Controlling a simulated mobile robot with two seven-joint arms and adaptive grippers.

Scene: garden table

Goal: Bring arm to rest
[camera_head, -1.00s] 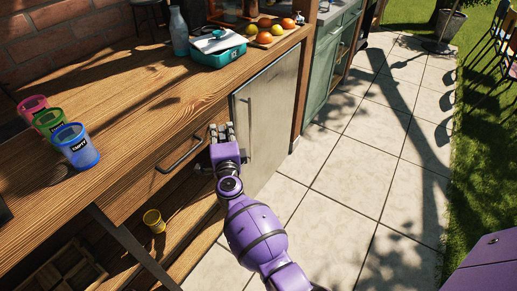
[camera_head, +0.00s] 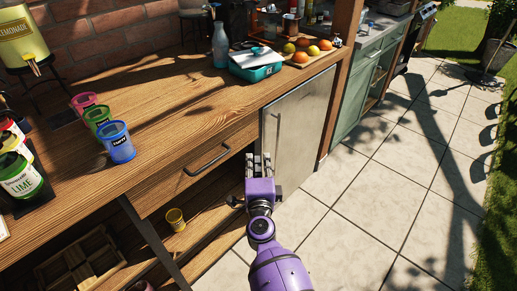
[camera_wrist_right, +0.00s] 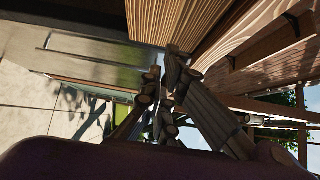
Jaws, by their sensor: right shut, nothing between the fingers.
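My right arm is purple and reaches up from the bottom of the head view. In the right wrist view the dark fingers (camera_wrist_right: 168,92) come together near the middle, with wooden boards and the pale door close by. My left gripper is not in view.
The wooden countertop (camera_head: 172,115) holds red, green and blue cups (camera_head: 117,142), a teal box (camera_head: 256,66) and a fruit tray (camera_head: 301,60). A drawer handle (camera_head: 207,161) and a fridge door (camera_head: 296,125) are near the gripper. A yellow cup (camera_head: 176,219) stands on the lower shelf. The paving (camera_head: 390,190) at right is clear.

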